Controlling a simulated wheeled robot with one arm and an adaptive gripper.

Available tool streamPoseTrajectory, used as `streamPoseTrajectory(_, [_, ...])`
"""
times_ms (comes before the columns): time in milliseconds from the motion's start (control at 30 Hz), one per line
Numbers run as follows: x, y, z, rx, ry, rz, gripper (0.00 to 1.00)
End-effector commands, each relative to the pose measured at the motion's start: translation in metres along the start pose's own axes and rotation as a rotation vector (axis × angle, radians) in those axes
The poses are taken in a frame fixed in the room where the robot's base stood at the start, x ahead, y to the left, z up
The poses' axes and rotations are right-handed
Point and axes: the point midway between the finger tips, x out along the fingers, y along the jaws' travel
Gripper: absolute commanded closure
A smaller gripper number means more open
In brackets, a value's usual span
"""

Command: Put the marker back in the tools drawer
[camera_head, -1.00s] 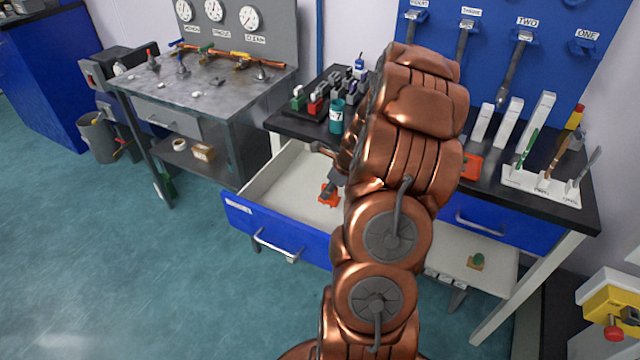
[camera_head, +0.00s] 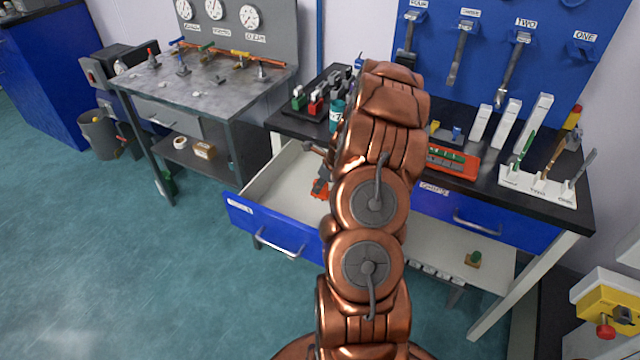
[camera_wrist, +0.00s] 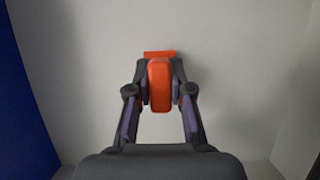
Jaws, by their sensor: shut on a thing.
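The tools drawer (camera_head: 268,228) is pulled open under the black bench at the centre, with a blue front and pale inside. My gripper (camera_wrist: 160,88) is inside the drawer space, shut on the orange marker (camera_wrist: 159,85), which stands out against the pale drawer floor (camera_wrist: 80,60) in the wrist view. The marker shows as an orange patch in the head view (camera_head: 320,188), partly hidden by my copper arm. A wider orange part shows at its far end. I cannot tell whether it touches the drawer floor.
A rack of coloured items (camera_head: 318,98) and a teal container (camera_head: 337,115) stand on the bench above the drawer. An orange tray (camera_head: 452,162) and a white tool stand (camera_head: 540,186) are to the right. The drawer floor around the marker looks clear.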

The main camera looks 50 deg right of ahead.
Motion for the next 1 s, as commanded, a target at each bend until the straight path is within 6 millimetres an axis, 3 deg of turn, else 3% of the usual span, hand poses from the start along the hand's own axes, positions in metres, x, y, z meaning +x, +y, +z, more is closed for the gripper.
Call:
streamPoseTrajectory(333, [0.0025,0.0003,-0.0011,0.0,0.0,0.001,1.0])
streamPoseTrajectory(367, [0.0027,0.0002,-0.0012,0.0,0.0,0.001,0.78])
streamPoseTrajectory(600, [0.0025,0.0001,-0.0012,0.0,0.0,0.0,0.55])
streamPoseTrajectory(1000, [-0.003,-0.0006,-0.0003,0.0,-0.001,-0.001,0.55])
